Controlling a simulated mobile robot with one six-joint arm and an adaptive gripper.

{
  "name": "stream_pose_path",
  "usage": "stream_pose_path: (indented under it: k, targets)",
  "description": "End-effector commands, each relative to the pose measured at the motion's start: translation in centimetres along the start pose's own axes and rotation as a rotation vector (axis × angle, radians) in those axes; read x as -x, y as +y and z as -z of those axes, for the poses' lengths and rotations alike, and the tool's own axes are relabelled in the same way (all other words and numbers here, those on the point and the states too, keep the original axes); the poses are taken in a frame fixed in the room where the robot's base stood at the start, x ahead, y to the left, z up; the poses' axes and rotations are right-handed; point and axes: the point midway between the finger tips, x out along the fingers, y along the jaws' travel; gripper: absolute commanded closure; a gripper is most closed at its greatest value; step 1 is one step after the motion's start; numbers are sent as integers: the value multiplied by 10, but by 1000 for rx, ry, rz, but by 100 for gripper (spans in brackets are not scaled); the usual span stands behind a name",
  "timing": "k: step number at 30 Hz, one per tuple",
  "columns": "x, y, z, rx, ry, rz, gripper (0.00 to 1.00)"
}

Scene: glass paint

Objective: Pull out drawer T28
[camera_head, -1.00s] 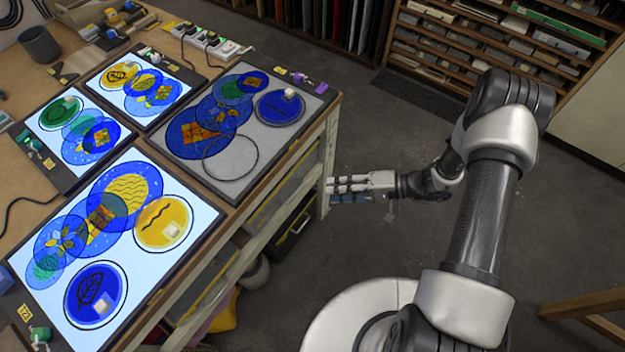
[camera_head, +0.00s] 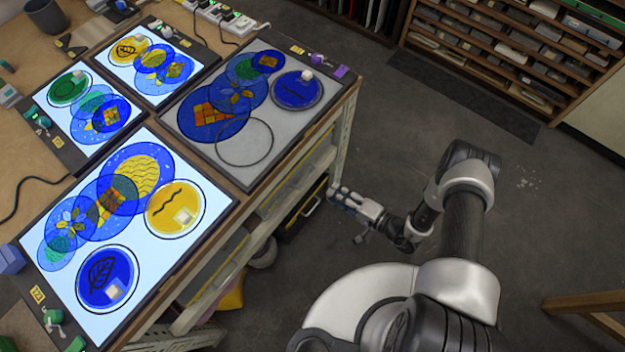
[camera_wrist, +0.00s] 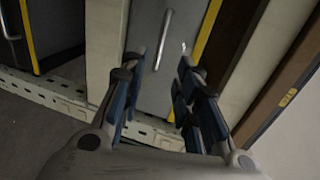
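My gripper (camera_head: 346,195) is beside the bench's front leg, at the drawer side. In the wrist view my gripper (camera_wrist: 160,70) has its fingers spread apart with nothing between the pads. Beyond the fingertips is a grey drawer front (camera_wrist: 150,88) with a yellow strip along one edge and a bar handle (camera_wrist: 163,40). The handle lies ahead of the gap between the fingers and appears apart from them. A second grey drawer front (camera_wrist: 50,22) with its own handle (camera_wrist: 8,20) is at the left. No label T28 is readable, so I cannot tell which drawer is T28.
A perforated metal rail (camera_wrist: 45,92) crosses the wrist view. The bench (camera_head: 345,108) carries glass panels. A dark yellow-edged drawer (camera_head: 302,212) is under it. A wooden stool (camera_head: 590,305) stands at right. Floor (camera_head: 400,130) is clear behind the arm.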

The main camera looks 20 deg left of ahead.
Motion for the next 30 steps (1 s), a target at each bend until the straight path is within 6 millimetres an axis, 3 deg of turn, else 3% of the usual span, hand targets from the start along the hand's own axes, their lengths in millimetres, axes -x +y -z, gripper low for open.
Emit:
stream_pose_path:
  k: [9,15,30]
  targets:
    - [-70,1,-1,5,-6,1,70]
    - [-98,1,0,4,-2,1,70]
    - [-108,-1,1,1,0,0,74]
